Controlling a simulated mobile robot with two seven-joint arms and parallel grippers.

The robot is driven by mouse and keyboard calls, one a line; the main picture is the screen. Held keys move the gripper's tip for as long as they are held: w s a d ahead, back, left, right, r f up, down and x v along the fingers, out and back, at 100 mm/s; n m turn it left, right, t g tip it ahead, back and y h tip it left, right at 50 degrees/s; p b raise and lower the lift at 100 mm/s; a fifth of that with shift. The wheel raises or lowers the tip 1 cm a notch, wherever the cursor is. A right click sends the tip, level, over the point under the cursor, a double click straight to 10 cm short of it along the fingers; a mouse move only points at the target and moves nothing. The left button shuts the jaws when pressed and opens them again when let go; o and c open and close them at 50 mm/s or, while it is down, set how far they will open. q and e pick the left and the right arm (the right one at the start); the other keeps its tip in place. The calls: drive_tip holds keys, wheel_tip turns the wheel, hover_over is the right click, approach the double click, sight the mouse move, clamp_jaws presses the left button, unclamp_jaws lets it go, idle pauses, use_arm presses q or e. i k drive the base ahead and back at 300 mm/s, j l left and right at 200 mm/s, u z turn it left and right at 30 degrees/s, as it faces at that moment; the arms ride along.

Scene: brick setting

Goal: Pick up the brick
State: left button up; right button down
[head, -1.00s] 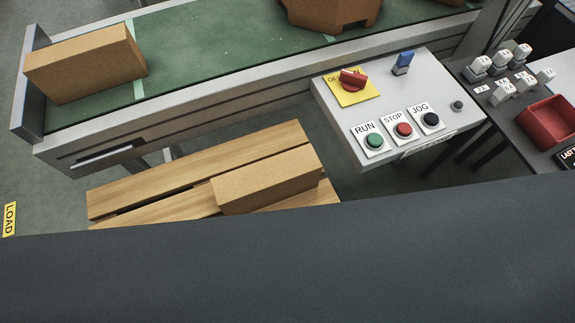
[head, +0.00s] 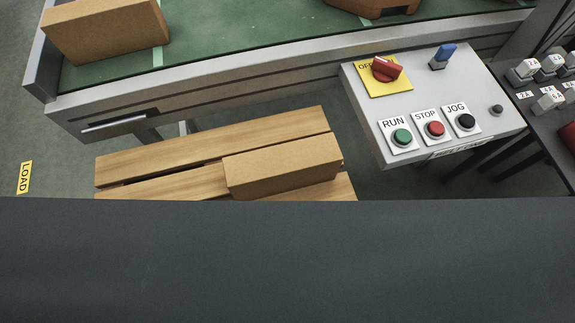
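One tan brick (head: 283,168) lies on a wooden slatted pallet (head: 205,155), near its right end. Another tan brick (head: 106,32) lies on the green conveyor belt (head: 225,35) at its left end. A third tan, notched piece (head: 372,7) sits farther along the belt, cut off by the top edge of the view. Neither of my grippers is in view. A large dark grey surface (head: 285,260) fills the bottom of the view and hides what lies below the pallet's front edge.
A grey control panel (head: 430,90) with a red rotary switch, a blue switch and RUN, STOP and JOG buttons stands right of the pallet. A dark table (head: 545,125) with small white-and-grey items is at the far right. A yellow LOAD label (head: 24,177) is at left.

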sight(254, 175)
drive_tip(key=k, duration=1.5)
